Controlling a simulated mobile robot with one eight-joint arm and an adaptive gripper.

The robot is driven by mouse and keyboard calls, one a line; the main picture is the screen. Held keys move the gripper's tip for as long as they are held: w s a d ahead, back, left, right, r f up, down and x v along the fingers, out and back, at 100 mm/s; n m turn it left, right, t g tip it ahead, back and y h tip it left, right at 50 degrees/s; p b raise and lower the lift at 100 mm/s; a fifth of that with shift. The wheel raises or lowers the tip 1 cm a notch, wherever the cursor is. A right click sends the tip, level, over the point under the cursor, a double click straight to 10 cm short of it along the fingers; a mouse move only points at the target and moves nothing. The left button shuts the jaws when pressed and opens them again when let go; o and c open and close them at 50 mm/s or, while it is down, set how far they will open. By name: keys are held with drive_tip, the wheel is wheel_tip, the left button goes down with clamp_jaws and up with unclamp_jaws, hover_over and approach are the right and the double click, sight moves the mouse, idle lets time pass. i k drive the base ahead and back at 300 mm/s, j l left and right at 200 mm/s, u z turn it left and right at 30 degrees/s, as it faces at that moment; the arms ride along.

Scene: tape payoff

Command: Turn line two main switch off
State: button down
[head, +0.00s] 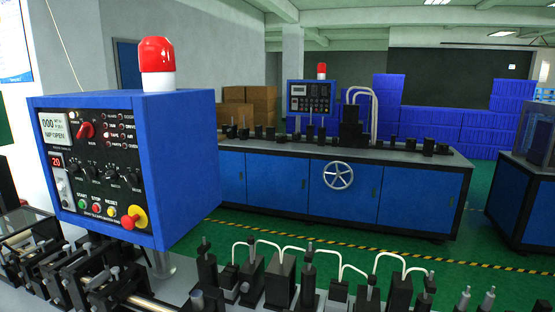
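A blue control box (182,150) with a black front panel stands close at the left. A red rotary switch (85,130) sits in the panel's upper part, with a small label beside it that seems to read MAIN. Its handle looks tilted. A second, similar control panel (311,98) stands on the farther machine; its switches are too small to make out. I cannot read a line number on either panel. My gripper is not in view.
The near panel carries a lit display (53,127), black knobs, coloured buttons and a red mushroom button (133,216). A red beacon (157,55) tops the box. Black machine fittings (280,280) stand along the front. Green floor (330,222) separates the near machine from the far blue one (345,190).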

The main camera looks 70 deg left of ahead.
sight(87, 130)
drive_tip(key=u, duration=3.35)
